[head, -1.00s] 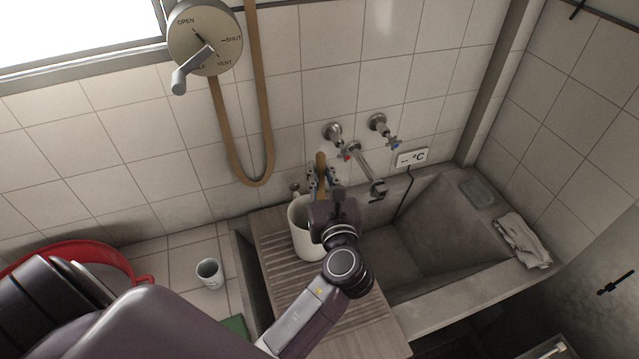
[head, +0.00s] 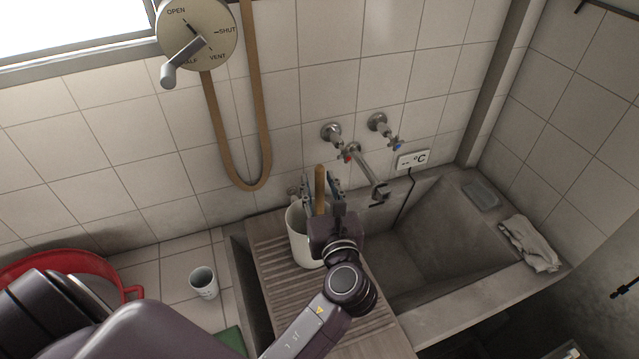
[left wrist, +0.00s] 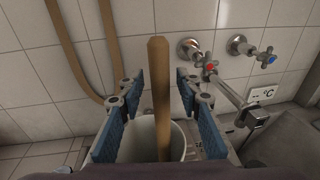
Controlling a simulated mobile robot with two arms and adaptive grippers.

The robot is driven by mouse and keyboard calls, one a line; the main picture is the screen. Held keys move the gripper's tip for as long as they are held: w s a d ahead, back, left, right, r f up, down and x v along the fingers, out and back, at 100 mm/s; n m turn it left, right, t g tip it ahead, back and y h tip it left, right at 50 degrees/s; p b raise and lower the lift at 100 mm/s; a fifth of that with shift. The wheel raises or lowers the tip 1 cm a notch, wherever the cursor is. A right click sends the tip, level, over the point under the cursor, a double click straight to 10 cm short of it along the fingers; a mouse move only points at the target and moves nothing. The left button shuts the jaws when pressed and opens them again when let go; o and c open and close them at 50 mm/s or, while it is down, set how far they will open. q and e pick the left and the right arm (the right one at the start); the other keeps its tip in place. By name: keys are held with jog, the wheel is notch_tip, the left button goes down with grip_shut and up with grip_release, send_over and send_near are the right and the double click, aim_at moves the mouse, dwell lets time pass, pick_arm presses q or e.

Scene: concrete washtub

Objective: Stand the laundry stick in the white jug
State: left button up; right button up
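The laundry stick (head: 320,187) is a plain wooden rod standing close to upright. The white jug (head: 299,238) stands on the ribbed drainboard, partly hidden behind my left gripper. In the left wrist view the stick (left wrist: 160,90) runs down in front of or into the mouth of the jug (left wrist: 178,142); its lower end is hidden. My left gripper (head: 322,195) is at the jug's rim. Its blue-padded fingers (left wrist: 154,105) are spread on either side of the stick, with clear gaps to it. My right gripper is not in view.
The concrete basin (head: 425,240) is right of the drainboard (head: 275,255), with taps and a spout (head: 370,178) above. A cloth (head: 530,243) lies on the right rim. A small cup (head: 204,283) and a red tub (head: 75,254) are at left.

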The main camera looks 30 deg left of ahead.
pick_arm(q)
jog(key=shift+r, duration=0.1)
jog(key=shift+d+r, duration=0.1)
jog(key=shift+r, duration=0.1)
jog(key=f+p+v, duration=0.1)
jog(key=p+v, duration=0.2)
jog(key=v, duration=0.9)
jog(key=shift+r, duration=0.4)
